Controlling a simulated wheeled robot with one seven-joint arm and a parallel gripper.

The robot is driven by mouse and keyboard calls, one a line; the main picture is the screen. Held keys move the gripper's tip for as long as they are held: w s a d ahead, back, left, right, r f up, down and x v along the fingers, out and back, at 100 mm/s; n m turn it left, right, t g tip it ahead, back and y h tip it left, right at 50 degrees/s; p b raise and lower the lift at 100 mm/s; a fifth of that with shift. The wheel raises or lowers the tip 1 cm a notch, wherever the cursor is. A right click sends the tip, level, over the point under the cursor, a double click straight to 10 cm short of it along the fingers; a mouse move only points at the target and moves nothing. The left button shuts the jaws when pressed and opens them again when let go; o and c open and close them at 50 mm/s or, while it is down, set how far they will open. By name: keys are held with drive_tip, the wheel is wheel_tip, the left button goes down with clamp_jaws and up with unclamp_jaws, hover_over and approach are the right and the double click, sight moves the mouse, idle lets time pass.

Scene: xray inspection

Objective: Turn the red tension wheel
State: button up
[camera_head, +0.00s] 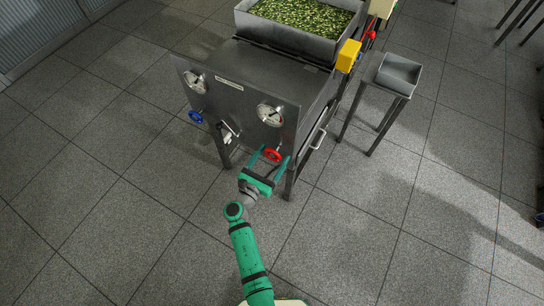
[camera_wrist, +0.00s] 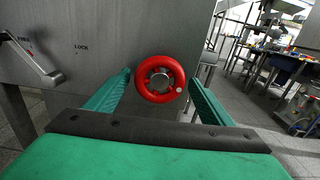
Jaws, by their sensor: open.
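The red tension wheel (camera_head: 272,155) is on the lower right of the machine's grey front panel. In the wrist view the red wheel (camera_wrist: 160,79) faces me as a ring with a grey hub and a small pale spot on its rim. My green gripper (camera_head: 268,164) is open in front of the panel, its fingers either side of the wheel. In the wrist view my gripper (camera_wrist: 160,84) shows one finger left and one right of the wheel, with gaps on both sides. I cannot tell how far the fingertips reach past the wheel.
A blue wheel (camera_head: 195,117) is on the panel's left. A metal lever (camera_wrist: 36,60) marked FREE and LOCK is left of the red wheel. The grey machine (camera_head: 260,75) carries a tray of green pieces. A small side table (camera_head: 376,79) stands right. The floor in front is clear.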

drive_tip(key=c, duration=1)
drive_tip(key=shift+w, duration=0.1)
drive_tip(key=shift+c, duration=0.2)
drive_tip(key=shift+m, duration=0.4)
drive_tip(key=m, duration=0.6)
drive_tip(key=shift+w+r+m, duration=0.1)
drive_tip(key=shift+r+m, duration=0.05)
drive_tip(key=shift+m, duration=0.15)
drive_tip(key=m, duration=0.4)
drive_tip(key=shift+a, duration=0.1)
drive_tip(key=shift+w+r+m, duration=0.1)
drive_tip(key=shift+r+m, duration=0.05)
drive_tip(key=shift+m, duration=1.55)
